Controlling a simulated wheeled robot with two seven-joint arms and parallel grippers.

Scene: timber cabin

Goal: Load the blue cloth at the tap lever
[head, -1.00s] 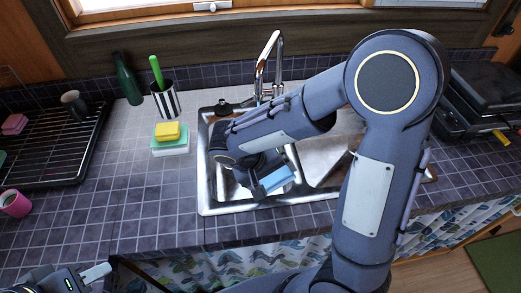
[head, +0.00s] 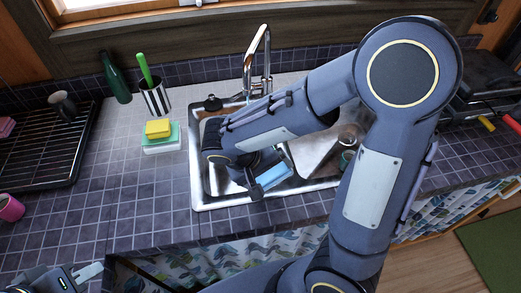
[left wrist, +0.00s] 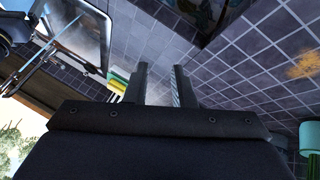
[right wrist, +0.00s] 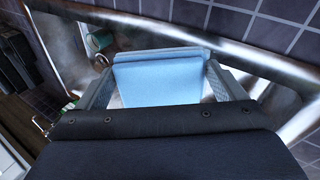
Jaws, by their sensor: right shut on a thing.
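The blue cloth (head: 274,177) is between the fingers of my right gripper (head: 262,180), over the sink basin (head: 215,190). In the right wrist view the light blue cloth (right wrist: 160,80) looks like a folded pad, with a finger on each side. The silver tap (head: 250,60) stands at the back of the sink, beyond my right forearm; its lower part is partly hidden and I cannot make out the lever clearly. My left gripper (head: 88,275) is at the lower left of the head view, apart from the sink. Its fingers (left wrist: 160,85) are spread and empty.
Left of the sink are a yellow and green sponge stack (head: 160,137), a striped cup (head: 155,98) with a green handle, a green bottle (head: 116,78) and a black dish rack (head: 45,150). The tiled counter (head: 120,190) in front of them is clear.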

